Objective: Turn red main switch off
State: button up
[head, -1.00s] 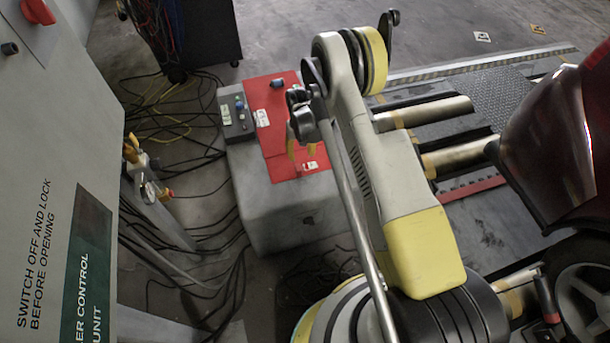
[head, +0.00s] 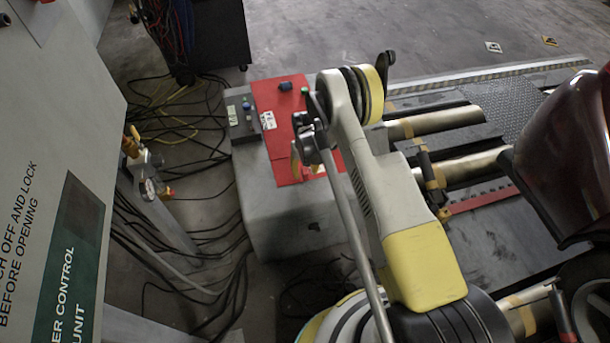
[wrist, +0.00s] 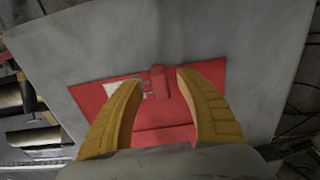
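The grey control cabinet (head: 50,120) fills the left of the head view. A thin red sliver, likely the red main switch (head: 46,1), shows at the top edge; its handle position is cut off. My gripper (head: 307,163) is to the right of the cabinet, pointing down over a red panel (head: 278,120) on a grey box. In the wrist view my gripper (wrist: 152,92) has its two yellow fingers apart. Nothing is held between them. A red raised piece (wrist: 160,82) on the panel shows beyond the fingertips.
A post with a yellow-handled valve and gauge (head: 147,180) stands between cabinet and box. Cables (head: 195,215) cover the floor there. A dark cart (head: 215,35) is behind. Rollers (head: 460,165) and a dark red vehicle (head: 565,150) are on the right.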

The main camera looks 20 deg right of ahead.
grip_shut()
jog(key=shift+r, duration=0.1)
